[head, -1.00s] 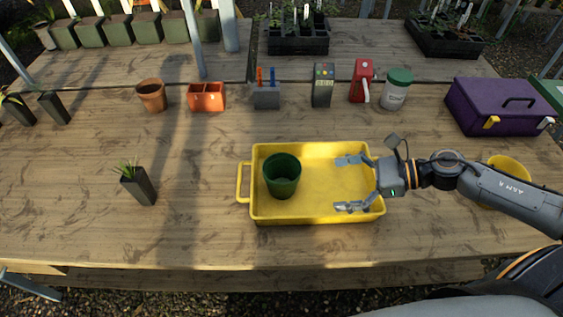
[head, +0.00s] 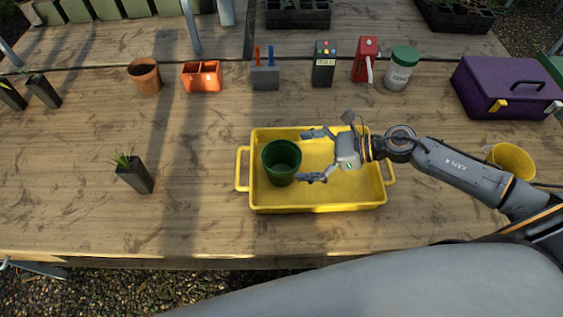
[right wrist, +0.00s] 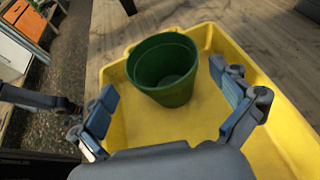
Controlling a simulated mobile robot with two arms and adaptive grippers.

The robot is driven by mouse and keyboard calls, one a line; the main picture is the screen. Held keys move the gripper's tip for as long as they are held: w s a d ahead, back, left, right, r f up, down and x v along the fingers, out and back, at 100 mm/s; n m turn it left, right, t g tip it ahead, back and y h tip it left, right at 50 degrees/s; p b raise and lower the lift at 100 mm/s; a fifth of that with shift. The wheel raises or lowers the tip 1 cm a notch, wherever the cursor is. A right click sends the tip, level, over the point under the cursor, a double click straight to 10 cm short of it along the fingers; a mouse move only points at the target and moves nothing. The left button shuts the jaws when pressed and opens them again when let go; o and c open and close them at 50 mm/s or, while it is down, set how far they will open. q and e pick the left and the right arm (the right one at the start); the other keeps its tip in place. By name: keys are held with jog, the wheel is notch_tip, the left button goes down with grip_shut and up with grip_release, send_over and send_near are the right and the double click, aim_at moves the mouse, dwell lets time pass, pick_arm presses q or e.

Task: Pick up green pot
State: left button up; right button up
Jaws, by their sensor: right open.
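The green pot (head: 281,163) stands upright in the left part of the yellow tray (head: 320,208). It looks empty. My right gripper (head: 308,155) is open over the tray, just right of the pot, with its fingers pointing at it. In the right wrist view the pot (right wrist: 163,70) is ahead of and between the spread fingers (right wrist: 168,108), and there is a gap between the pot and the fingertips. My left gripper is not in view.
A dark potted plant (head: 134,173) stands left of the tray, and a yellow cup (head: 511,160) stands to the right. A terracotta pot (head: 145,77), an orange container (head: 202,78), a white jar (head: 399,72) and a purple toolbox (head: 500,90) stand behind. The table beside the tray's left handle is clear.

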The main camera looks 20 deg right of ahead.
aim_at(265, 160)
jog(key=shift+a, duration=0.25)
jog(key=shift+w+a+p, duration=0.15)
jog(key=shift+a+p, duration=0.05)
jog(key=shift+p, duration=0.1)
jog(key=p+x, duration=0.2)
jog(key=x, duration=0.2)
jog(key=shift+w+f, duration=0.2)
jog(key=shift+f, duration=0.05)
jog(key=shift+a+f, duration=0.15)
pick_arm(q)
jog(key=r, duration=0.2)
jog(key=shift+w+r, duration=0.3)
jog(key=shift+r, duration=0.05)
pick_arm(e)
jog(key=c, duration=0.9)
